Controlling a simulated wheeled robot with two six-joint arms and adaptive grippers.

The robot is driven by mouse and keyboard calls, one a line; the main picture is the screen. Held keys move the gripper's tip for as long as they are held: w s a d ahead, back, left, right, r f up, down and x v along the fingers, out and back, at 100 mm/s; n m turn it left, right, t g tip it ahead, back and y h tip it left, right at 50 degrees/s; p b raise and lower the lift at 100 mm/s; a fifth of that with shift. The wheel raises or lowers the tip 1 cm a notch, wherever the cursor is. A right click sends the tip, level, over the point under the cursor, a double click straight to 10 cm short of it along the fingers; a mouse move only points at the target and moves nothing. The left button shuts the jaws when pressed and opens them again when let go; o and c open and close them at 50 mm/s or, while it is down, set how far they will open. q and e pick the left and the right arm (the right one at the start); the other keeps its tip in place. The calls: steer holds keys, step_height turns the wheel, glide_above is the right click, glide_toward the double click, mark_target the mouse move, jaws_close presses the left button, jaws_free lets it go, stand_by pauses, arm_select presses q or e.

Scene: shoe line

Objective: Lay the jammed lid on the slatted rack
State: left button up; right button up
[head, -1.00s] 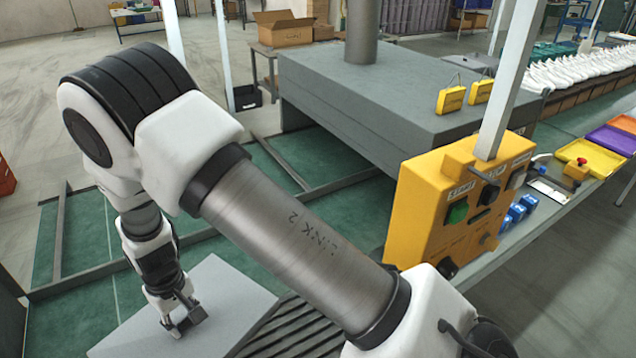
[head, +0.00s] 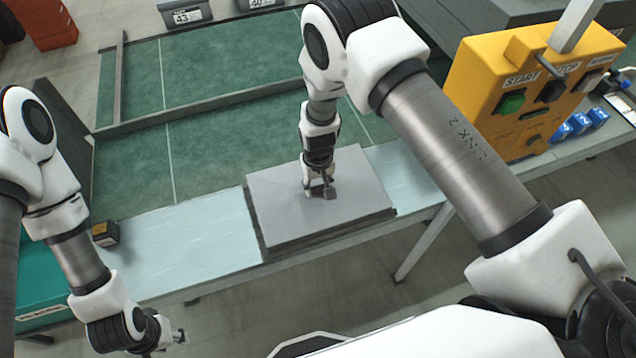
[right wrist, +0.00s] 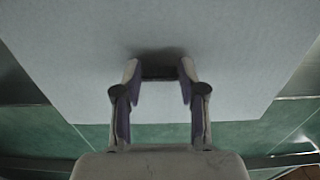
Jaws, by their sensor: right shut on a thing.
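The lid is a flat grey panel (head: 290,205) with a small dark handle block on top. In the head view it lies level, or nearly so, over the slatted rack (head: 264,254), of which only a thin dark edge shows. I cannot tell whether the lid touches the rack. My right gripper (head: 322,188) points down at the middle of the lid, shut on its handle. In the right wrist view, its two fingers (right wrist: 160,72) flank the dark handle above the pale panel (right wrist: 235,50). My left gripper (head: 172,338) is at the lower left, away from the lid; its jaws are unclear.
A pale bench surface (head: 200,240) extends left of the lid, with a small black-and-yellow box (head: 105,233) at its far end. Green belt (head: 215,150) lies behind. A yellow START/STOP control box (head: 525,90) stands at right, with small blue blocks (head: 578,125) beside it.

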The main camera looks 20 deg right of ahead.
steer(key=shift+f, duration=0.2)
steer(key=o, duration=1.1)
steer(key=shift+r, duration=0.1)
steer(key=shift+o, duration=0.2)
